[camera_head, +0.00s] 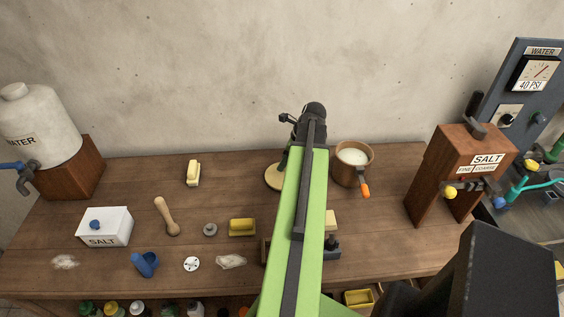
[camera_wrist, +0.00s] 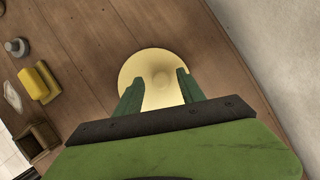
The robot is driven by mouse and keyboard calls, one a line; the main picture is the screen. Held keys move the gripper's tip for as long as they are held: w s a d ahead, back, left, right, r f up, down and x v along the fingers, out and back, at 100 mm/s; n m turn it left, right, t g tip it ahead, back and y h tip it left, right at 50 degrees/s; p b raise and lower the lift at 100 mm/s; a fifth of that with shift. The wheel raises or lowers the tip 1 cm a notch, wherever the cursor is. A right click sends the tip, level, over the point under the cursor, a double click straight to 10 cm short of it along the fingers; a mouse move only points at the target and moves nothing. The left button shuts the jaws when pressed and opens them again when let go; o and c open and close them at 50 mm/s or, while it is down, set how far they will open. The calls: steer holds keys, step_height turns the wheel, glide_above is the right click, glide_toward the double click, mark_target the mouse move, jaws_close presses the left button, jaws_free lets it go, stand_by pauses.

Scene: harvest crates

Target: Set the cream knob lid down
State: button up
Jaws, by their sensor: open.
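The cream knob lid (camera_wrist: 150,62) is a pale round disc with a knob in its middle, lying on the wooden table. In the head view the lid (camera_head: 273,178) shows at the back middle of the table, partly hidden by my arm. My gripper (camera_wrist: 156,80) is over the lid, with its two green fingers apart on either side of the knob. The fingers are not closed on the knob. In the head view my gripper (camera_head: 287,165) is mostly hidden behind my green arm.
A yellow block (camera_head: 242,227), a grey weight (camera_head: 210,230) and a wooden pestle (camera_head: 168,220) lie to the left. The table (camera_head: 235,180) left of the lid is clear.

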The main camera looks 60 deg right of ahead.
steer(key=a+p+v, duration=0.1)
steer(key=p+v, duration=0.7)
steer(key=v, duration=0.2)
steer(key=shift+s+d+r, duration=0.15)
steer(key=shift+d+r, duration=0.05)
steer(key=shift+d, duration=0.3)
